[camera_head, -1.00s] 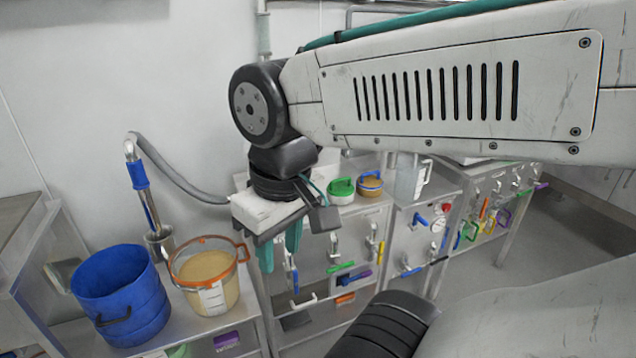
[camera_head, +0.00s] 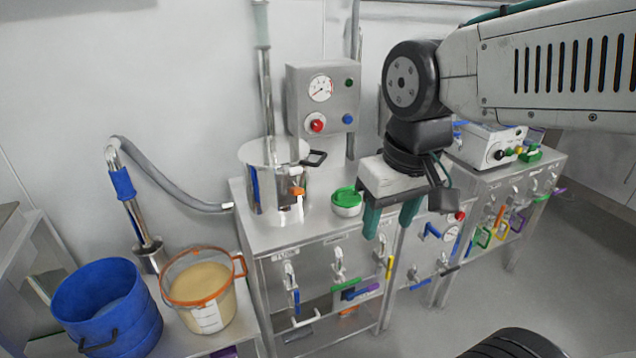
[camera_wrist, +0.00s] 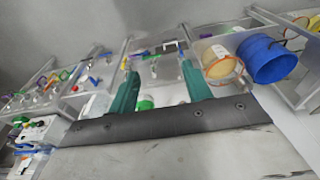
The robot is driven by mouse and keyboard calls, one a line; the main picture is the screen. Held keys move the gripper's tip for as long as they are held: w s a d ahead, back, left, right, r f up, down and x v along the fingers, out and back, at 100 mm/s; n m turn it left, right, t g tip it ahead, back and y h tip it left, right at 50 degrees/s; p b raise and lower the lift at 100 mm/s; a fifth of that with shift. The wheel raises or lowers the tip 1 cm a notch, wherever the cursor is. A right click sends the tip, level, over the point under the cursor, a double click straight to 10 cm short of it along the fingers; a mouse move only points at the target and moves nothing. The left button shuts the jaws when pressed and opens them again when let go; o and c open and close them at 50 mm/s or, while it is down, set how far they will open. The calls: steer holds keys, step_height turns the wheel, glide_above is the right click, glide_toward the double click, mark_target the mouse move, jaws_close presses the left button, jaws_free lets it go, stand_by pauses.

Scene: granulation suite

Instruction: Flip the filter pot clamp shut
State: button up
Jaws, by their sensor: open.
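A steel pot (camera_head: 274,182) with a flat round lid stands on the steel bench against the wall in the head view; I take it for the filter pot. An orange-tipped fitting (camera_head: 297,191) on its front right side looks like the clamp. It is too small to tell how far the clamp is swung. A black loop handle (camera_head: 314,158) sticks out at the pot's right. My gripper (camera_head: 390,218) is open and empty, right of the pot and apart from it, with its green fingers pointing down. The fingers also show in the wrist view (camera_wrist: 160,67), where I cannot make out the pot.
A gauge box (camera_head: 323,97) hangs behind. A blue bucket (camera_head: 107,302) and an orange-rimmed clear bucket (camera_head: 203,292) stand at the lower left. Valve handles (camera_head: 338,262) line the bench front.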

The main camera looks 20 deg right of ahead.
steer(key=w+a+t, duration=0.1)
steer(key=w, duration=1.4)
steer(key=t, duration=0.2)
glide_toward(297, 188)
steer(key=shift+w+f, duration=0.1)
steer(key=shift+f, duration=0.4)
steer(key=shift+w+f, duration=0.5)
steer(key=shift+f, duration=0.05)
steer(key=x, duration=0.7)
steer(key=shift+s, duration=0.1)
steer(key=shift+c, duration=0.3)
jaws_close()
